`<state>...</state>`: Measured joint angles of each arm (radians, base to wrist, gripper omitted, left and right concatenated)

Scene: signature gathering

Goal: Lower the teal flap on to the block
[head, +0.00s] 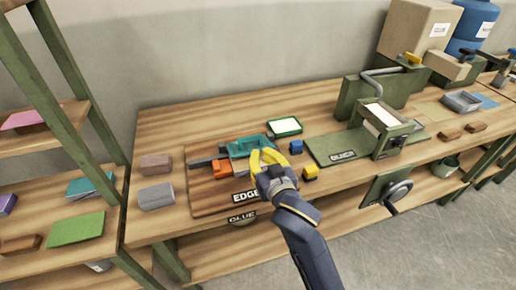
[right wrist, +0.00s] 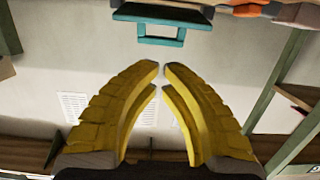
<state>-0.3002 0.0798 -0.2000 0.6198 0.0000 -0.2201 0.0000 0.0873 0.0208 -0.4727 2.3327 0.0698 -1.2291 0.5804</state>
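The teal flap (head: 247,146) is at the station marked EDGE on the workbench, and its slant is hard to judge. In the right wrist view a teal plate with a loop-like handle (right wrist: 160,42) shows at the top, apart from my fingertips. An orange block-like piece (head: 222,169) lies at the flap's left; I cannot tell whether it is the task's block. My right gripper (head: 268,155) is beside the flap's right end. Its yellow fingers (right wrist: 161,70) nearly meet at the tips, with nothing between them. My left gripper is not in view.
Blue (head: 296,146) and yellow (head: 310,172) cubes are right of my gripper. A green-framed pad (head: 285,126) lies behind. A green press station (head: 385,125) stands farther right. Brown (head: 155,164) and grey (head: 156,196) blocks lie left. A shelf rack stands at the far left.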

